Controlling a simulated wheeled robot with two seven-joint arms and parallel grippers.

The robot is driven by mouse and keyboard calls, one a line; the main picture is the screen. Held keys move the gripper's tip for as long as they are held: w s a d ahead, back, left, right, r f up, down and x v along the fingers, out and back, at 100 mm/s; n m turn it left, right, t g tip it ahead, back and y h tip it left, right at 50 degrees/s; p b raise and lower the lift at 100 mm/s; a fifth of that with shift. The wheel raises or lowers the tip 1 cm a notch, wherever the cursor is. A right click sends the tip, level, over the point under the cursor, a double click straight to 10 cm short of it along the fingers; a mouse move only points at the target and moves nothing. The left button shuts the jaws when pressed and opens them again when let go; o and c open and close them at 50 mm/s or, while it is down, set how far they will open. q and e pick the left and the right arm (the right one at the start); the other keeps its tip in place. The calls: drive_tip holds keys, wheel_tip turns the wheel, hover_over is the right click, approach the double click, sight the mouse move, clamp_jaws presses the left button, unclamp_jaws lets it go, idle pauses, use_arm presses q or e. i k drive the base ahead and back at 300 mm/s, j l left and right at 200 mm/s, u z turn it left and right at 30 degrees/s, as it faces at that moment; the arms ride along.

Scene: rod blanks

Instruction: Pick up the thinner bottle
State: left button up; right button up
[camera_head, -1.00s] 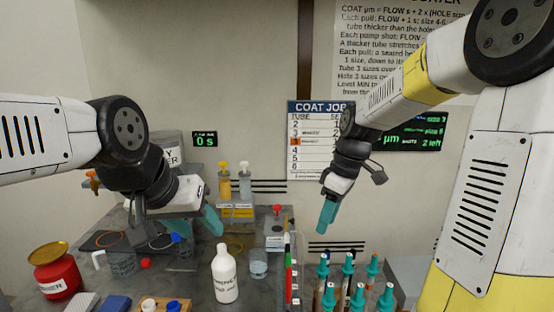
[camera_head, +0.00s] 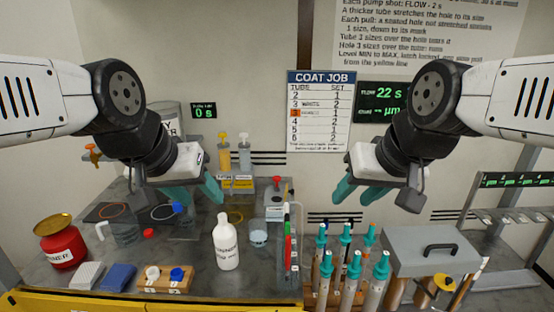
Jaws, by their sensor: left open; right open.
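A white bottle (camera_head: 227,245) with a narrow neck and a label that seems to read THINNER stands upright on the grey bench, a little left of centre in the head view. My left gripper (camera_head: 197,194) is open and empty, above the bench, up and to the left of the bottle and apart from it. My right gripper (camera_head: 358,194) is open and empty, up and to the right of the bottle, above the teal-capped tubes. Nothing hides the bottle.
A clear cup (camera_head: 259,238) stands close right of the bottle. A red can (camera_head: 60,246) with a partly legible label is far left. A wooden block with caps (camera_head: 165,281) lies front left. Several teal-capped tubes (camera_head: 352,268) and a grey lidded box (camera_head: 432,250) are right.

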sight(224, 234)
drive_tip(key=l+u, duration=0.2)
drive_tip(key=l, duration=0.25)
drive_tip(key=l+u, duration=0.2)
drive_tip(key=l, duration=0.2)
drive_tip(key=k+l+u, duration=0.2)
drive_tip(key=l, duration=0.25)
drive_tip(key=l+u, duration=0.2)
drive_tip(key=l, duration=0.25)
drive_tip(key=k+l+u, duration=0.2)
drive_tip(key=l, duration=0.15)
drive_tip(key=i+j+u, duration=0.1)
drive_tip(key=u, duration=0.35)
drive_tip(key=i+j+u, duration=0.15)
drive_tip(key=u, duration=0.3)
drive_tip(key=i+u, duration=0.15)
drive_tip(key=u, duration=0.3)
